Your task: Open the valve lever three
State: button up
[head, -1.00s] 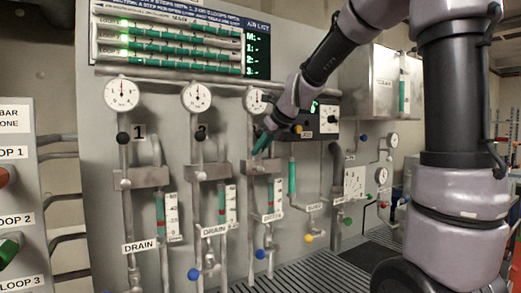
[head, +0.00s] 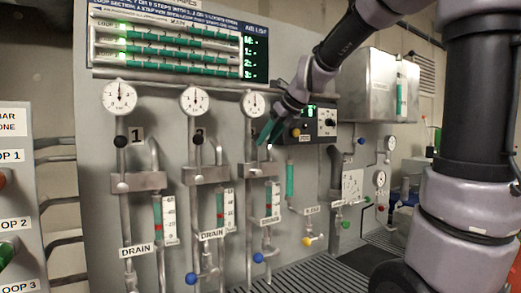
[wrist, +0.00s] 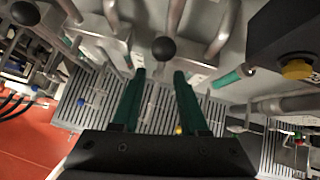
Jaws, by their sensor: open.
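Valve column three stands under the third round gauge (head: 253,104) on the grey panel. In the wrist view a black ball knob (wrist: 163,48) shows just beyond my fingertips, centred between them. It looks like the knob of lever three. In the head view my gripper hides that spot. My gripper (head: 266,131) is in front of column three, fingers pointing down and left. In the wrist view the two green fingers of my gripper (wrist: 160,74) are spread with nothing between them. The black knobs of column one (head: 120,141) and column two (head: 197,141) show to the left.
A black box (head: 308,117) with a yellow knob is close to the right of my gripper; it also shows in the wrist view (wrist: 285,35). Blue knobs (head: 191,278) (head: 258,257) sit low on the drain pipes. A floor grating (head: 320,262) lies below.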

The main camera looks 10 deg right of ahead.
jog(key=v, duration=0.4)
jog(key=shift+s+r, duration=0.1)
dwell(0.3)
jog(key=s+d+f+n+h, duration=0.1)
jog(key=s+d+f+n, duration=0.1)
jog(key=s+n, duration=0.4)
jog(key=s+d+f+n+h, duration=0.1)
jog(key=s+d+f+n, duration=0.2)
jog(key=s+n, duration=0.3)
jog(key=s+d+f+n+h, duration=0.1)
jog(key=s+d+f+n, duration=0.2)
jog(key=s+n, duration=0.4)
jog(key=f+n, duration=0.1)
jog(key=n, duration=0.5)
jog(key=shift+f, duration=0.3)
